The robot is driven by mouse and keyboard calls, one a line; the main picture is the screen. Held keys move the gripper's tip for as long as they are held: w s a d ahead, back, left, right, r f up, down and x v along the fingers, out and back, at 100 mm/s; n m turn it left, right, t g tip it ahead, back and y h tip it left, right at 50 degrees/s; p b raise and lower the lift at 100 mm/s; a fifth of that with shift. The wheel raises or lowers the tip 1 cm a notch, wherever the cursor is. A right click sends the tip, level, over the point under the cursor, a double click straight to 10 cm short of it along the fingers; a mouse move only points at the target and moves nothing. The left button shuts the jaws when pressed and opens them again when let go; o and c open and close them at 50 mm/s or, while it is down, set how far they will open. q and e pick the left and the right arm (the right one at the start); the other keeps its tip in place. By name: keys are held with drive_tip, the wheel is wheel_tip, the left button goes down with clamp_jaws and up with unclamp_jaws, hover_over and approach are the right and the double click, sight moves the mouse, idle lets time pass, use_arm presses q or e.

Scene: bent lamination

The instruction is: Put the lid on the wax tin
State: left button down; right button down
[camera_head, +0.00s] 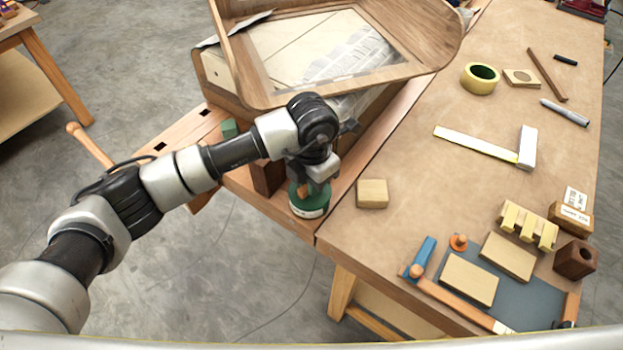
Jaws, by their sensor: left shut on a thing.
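The wax tin (309,211) is a round green tin with a pale label band. It stands on the bench's left wooden edge, below the left gripper. My left gripper (312,188) points down directly over it, shut on what looks like the green lid (298,190). The fingers and wrist hide much of the lid. I cannot tell whether the lid rests on the tin's rim or is slightly above it. My right gripper is not in view.
A wooden block (372,193) lies just right of the tin. A large bent wooden frame (340,50) rises behind my left wrist. A yellow tape roll (480,78), a square (490,148) and a blue-grey mat with blocks (535,299) lie further right. The bench's middle is clear.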

use_arm(q)
drive_tip(key=shift+f+b, duration=0.1)
drive_tip(key=shift+b, duration=0.2)
idle(0.4)
drive_tip(key=c, duration=0.6)
unclamp_jaws()
drive_tip(key=shift+r+p, duration=2.05)
drive_tip(key=shift+r, duration=2)
